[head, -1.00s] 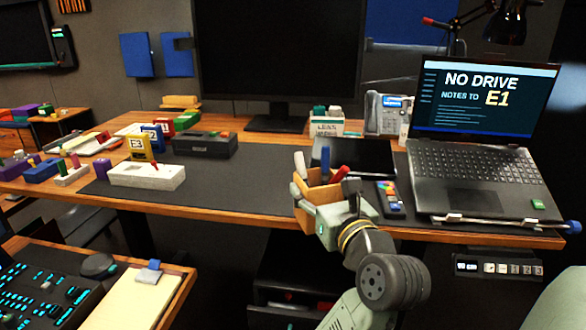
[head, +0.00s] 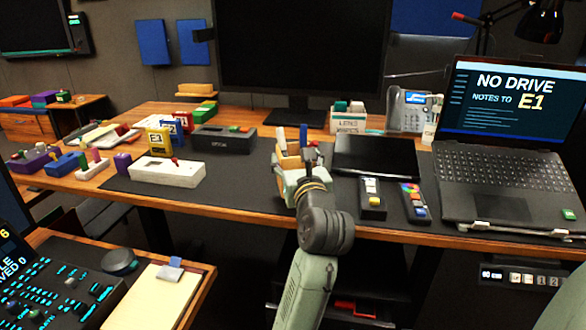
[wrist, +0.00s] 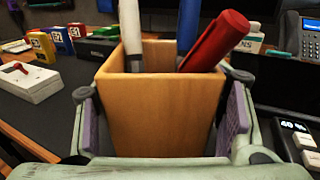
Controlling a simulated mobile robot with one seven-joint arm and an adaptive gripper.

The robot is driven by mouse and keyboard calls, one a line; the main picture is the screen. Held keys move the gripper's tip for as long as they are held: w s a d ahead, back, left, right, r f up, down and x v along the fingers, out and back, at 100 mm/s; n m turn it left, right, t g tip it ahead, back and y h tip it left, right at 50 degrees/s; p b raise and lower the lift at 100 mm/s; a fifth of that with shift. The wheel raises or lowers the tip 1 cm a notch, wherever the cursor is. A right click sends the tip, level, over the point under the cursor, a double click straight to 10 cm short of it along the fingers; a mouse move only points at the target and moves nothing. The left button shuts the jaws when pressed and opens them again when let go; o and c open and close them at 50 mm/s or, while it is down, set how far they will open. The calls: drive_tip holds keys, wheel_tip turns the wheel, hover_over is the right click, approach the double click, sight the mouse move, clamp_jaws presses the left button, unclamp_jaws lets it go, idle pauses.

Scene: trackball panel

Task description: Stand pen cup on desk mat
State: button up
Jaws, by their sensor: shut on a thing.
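The pen cup (head: 288,162) is a tan wooden box holding several pens, with white, blue and red ones showing in the wrist view. My gripper (head: 297,178) is shut on it, with one pad on each side of the cup (wrist: 165,105) in the wrist view. The cup looks upright.
A laptop (head: 500,185) stands further right. A white switch box (head: 167,173) is at left. Bare mat lies between it and the cup.

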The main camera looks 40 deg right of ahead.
drive_tip(key=shift+w, duration=0.4)
drive_tip(key=shift+w+f, duration=0.1)
drive_tip(key=shift+f, duration=0.15)
drive_tip(key=shift+f+p, duration=0.3)
drive_tip(key=shift+f, duration=1.2)
drive_tip(key=shift+f, duration=0.1)
drive_tip(key=shift+f, duration=0.1)
drive_tip(key=o, duration=1.2)
drive_tip(key=shift+o, duration=0.2)
